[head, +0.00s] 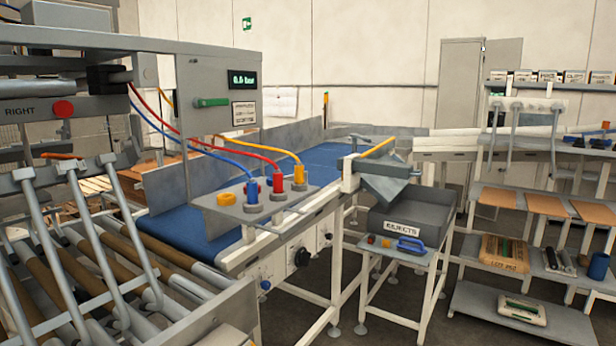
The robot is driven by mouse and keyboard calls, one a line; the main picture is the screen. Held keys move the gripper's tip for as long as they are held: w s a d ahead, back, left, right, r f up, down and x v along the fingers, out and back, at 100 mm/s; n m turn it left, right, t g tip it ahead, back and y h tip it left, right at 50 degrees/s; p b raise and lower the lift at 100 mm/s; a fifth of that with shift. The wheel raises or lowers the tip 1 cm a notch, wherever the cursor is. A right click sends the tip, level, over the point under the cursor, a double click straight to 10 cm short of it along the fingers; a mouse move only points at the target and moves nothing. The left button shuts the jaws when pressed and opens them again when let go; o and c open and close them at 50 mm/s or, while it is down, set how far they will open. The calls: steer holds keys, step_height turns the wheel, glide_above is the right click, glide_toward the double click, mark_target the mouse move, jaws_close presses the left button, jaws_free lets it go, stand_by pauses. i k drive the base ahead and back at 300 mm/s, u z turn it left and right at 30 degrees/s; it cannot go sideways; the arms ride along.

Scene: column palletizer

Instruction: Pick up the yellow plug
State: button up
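The yellow plug (299,176) stands upright on the small grey shelf (240,218) in front of the machine, at the right end of a row of plugs. A yellow hose (262,149) runs from its top back to the machine cabinet. A red plug (276,184) and a blue plug (252,190) stand to its left, each on a hose of its own colour. A low orange-yellow cap or ring (226,198) sits at the left end of the shelf. Whether the yellow plug is fixed in a socket cannot be told. My gripper is not in view.
The blue conveyor (190,227) passes behind and below the shelf. The roller conveyor (140,255) with grey bars fills the left. Shelving (505,300) stands at the far right.

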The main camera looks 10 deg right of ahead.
mark_target(299, 168)
steer(key=z, duration=1.1)
steer(key=i, duration=1.2)
steer(key=u, duration=3.05)
